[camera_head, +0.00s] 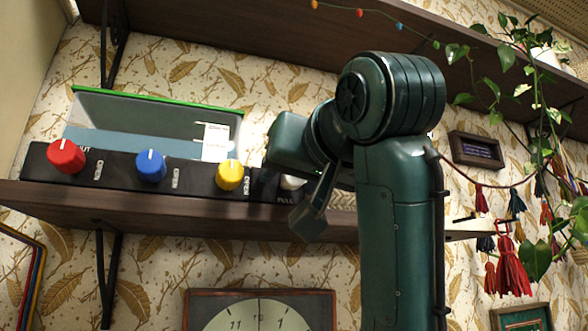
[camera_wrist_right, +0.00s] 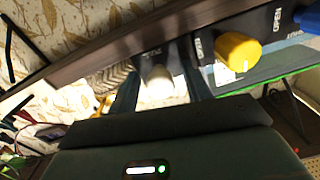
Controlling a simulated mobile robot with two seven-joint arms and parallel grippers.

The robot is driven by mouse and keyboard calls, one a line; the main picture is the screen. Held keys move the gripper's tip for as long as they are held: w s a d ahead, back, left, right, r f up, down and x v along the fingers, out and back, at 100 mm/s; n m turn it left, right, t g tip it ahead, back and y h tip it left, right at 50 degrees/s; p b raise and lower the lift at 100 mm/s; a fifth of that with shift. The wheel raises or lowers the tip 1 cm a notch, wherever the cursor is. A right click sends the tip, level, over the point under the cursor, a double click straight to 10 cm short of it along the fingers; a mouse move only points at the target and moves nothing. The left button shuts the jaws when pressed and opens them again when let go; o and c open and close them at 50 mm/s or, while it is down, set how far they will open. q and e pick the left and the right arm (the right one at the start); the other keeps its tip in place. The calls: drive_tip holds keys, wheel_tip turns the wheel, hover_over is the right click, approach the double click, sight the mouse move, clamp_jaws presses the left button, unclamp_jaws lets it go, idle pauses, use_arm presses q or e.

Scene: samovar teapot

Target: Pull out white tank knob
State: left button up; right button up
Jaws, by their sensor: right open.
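The white knob (camera_head: 292,182) sits at the right end of the black control panel (camera_head: 125,172), beside a "PULL" label. My right gripper (camera_head: 298,192) is at this knob and partly covers it in the head view. In the right wrist view, the white knob (camera_wrist_right: 160,84) lies between the two dark fingers of my open right gripper (camera_wrist_right: 162,88). I cannot tell whether a finger touches it. My left gripper is not in view.
Red (camera_head: 66,157), blue (camera_head: 150,165) and yellow (camera_head: 229,176) knobs line the panel to the left. A clear, green-rimmed tank (camera_head: 150,118) stands behind them. The panel rests on a brown shelf (camera_head: 130,203). A clock (camera_head: 258,312) hangs below; red tassels (camera_head: 511,265) hang at right.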

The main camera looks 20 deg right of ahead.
clamp_jaws()
idle(0.4)
